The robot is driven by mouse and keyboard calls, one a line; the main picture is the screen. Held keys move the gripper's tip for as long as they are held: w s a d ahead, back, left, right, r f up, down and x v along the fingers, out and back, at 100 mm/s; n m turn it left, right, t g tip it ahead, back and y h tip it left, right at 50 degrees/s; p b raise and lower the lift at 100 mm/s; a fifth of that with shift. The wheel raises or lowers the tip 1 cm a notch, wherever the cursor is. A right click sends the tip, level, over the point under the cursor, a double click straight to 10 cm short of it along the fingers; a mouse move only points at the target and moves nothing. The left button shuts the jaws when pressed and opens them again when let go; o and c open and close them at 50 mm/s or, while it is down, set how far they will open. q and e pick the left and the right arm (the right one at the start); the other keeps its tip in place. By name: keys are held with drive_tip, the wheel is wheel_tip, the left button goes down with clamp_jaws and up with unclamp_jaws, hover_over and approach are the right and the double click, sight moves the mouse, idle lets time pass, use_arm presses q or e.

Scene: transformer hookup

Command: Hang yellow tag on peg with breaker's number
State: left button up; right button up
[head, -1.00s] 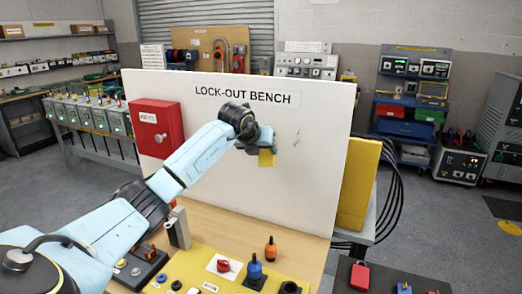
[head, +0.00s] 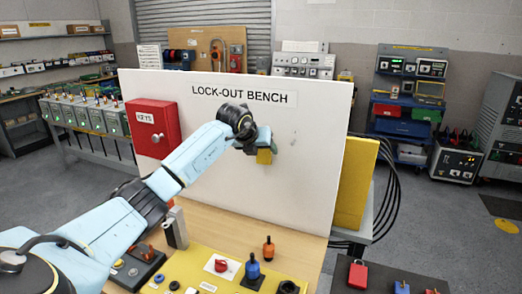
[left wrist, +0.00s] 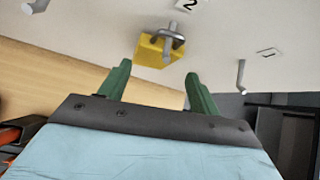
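The yellow tag (left wrist: 158,48) hangs on a metal peg (left wrist: 172,38) under a label reading 2 on the white board. It also shows in the head view (head: 264,156), just below my left gripper (head: 264,147). In the left wrist view the green fingers of my left gripper (left wrist: 158,88) are spread open with nothing between them, a little short of the tag. A second peg (left wrist: 240,76) with a small label sits to the right, bare. My right gripper is not in view. The breaker's number cannot be read.
The upright white board (head: 305,190) reads LOCK-OUT BENCH. A red key box (head: 152,130) is on its left. The bench holds a yellow panel (head: 225,284) with a red switch and blue and orange plugs. A red padlock-like item (head: 358,273) lies at front right.

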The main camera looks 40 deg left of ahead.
use_arm(q)
drive_tip(key=shift+o, duration=0.6)
drive_tip(key=b+v, duration=0.2)
drive_tip(key=v, duration=1.1)
drive_tip(key=shift+s, duration=0.2)
drive_tip(key=shift+d+r, duration=0.1)
drive_tip(key=shift+r, duration=0.05)
